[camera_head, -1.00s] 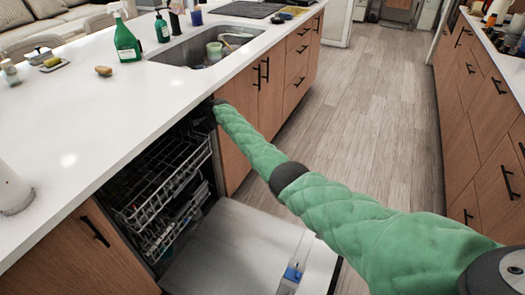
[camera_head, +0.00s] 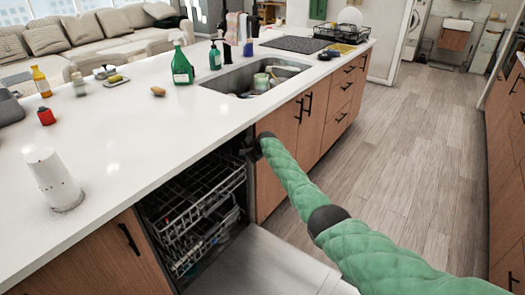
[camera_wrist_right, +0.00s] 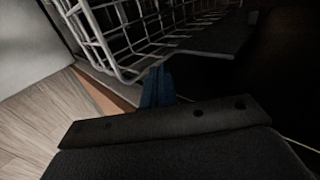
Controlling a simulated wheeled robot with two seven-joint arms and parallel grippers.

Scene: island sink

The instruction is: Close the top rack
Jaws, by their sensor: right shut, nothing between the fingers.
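The dishwasher stands under the white counter with its door (camera_head: 262,264) folded down open. Its wire top rack (camera_head: 207,184) sits in the upper part of the opening, and a lower rack (camera_head: 208,243) shows below it. My right gripper (camera_head: 254,144) is at the upper right corner of the opening, partly in shadow. In the right wrist view, its fingers (camera_wrist_right: 158,86) are shut and empty, close below the edge of a wire rack (camera_wrist_right: 128,52). I cannot tell whether they touch it. My left gripper is not in view.
The counter edge (camera_head: 150,195) runs just above the dishwasher opening. Wooden cabinets (camera_head: 281,150) with dark handles adjoin it on the right. A sink (camera_head: 258,80) is set in the counter. The wood floor (camera_head: 400,150) to the right is clear.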

